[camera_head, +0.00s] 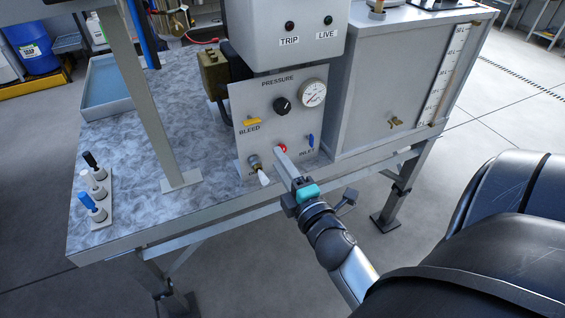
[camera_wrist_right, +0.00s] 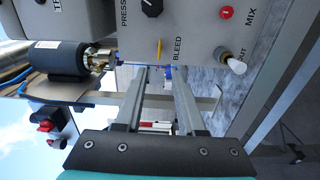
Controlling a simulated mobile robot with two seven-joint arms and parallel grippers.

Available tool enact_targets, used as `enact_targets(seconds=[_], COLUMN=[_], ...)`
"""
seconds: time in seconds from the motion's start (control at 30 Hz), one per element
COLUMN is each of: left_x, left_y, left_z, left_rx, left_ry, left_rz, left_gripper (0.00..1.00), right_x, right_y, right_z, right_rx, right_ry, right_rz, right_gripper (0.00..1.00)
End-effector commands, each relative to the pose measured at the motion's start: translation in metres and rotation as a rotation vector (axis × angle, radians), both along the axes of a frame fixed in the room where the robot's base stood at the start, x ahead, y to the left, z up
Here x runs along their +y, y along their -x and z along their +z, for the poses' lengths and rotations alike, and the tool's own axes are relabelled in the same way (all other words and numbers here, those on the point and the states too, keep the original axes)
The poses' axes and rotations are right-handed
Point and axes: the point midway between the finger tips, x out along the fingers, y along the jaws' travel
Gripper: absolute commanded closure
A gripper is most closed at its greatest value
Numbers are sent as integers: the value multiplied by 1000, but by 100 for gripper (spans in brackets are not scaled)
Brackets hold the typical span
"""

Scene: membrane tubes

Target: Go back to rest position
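My right gripper (camera_head: 281,151) reaches in from the right to the front of the grey control panel (camera_head: 262,139). In the head view its tip is close to a red button on the panel; I cannot tell whether it touches. The right wrist view shows its two fingers (camera_wrist_right: 157,72) apart with nothing between them. In that view the panel carries a red MIX button (camera_wrist_right: 226,12), a yellow BLEED lever (camera_wrist_right: 159,48) and a white-tipped OUT valve (camera_wrist_right: 236,66). My left gripper is not in view.
The panel stands on a marbled bench (camera_head: 140,150). A grey post (camera_head: 145,100) rises from it. A rack with black, white and blue-topped pieces (camera_head: 93,190) sits at the left. A grey tank box (camera_head: 385,90) is right of the panel. Floor in front is clear.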

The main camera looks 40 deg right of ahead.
Motion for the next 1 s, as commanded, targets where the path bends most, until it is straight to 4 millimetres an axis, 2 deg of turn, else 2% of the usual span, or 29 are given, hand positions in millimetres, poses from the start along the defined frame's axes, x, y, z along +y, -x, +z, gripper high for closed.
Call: enact_targets(seconds=[0.63, 0.73, 0.77, 0.87, 0.97, 1.0], left_x=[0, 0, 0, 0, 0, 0], left_y=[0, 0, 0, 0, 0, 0], left_z=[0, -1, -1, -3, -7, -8], left_rx=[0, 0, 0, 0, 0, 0], left_ry=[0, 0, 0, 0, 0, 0], left_rz=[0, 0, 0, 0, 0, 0], left_gripper=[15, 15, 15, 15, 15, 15], right_x=[1, 2, 3, 9, 22, 28], right_y=[5, 4, 4, 3, 7, 11], right_z=[0, -7, -14, -51, -110, -137], right_rx=[0, 10, 20, 76, 169, 213], right_ry=[1, -17, -33, -126, -276, -344], right_rz=[0, 1, 2, 7, 5, 0], right_gripper=[61, 61, 61, 61, 61, 61])
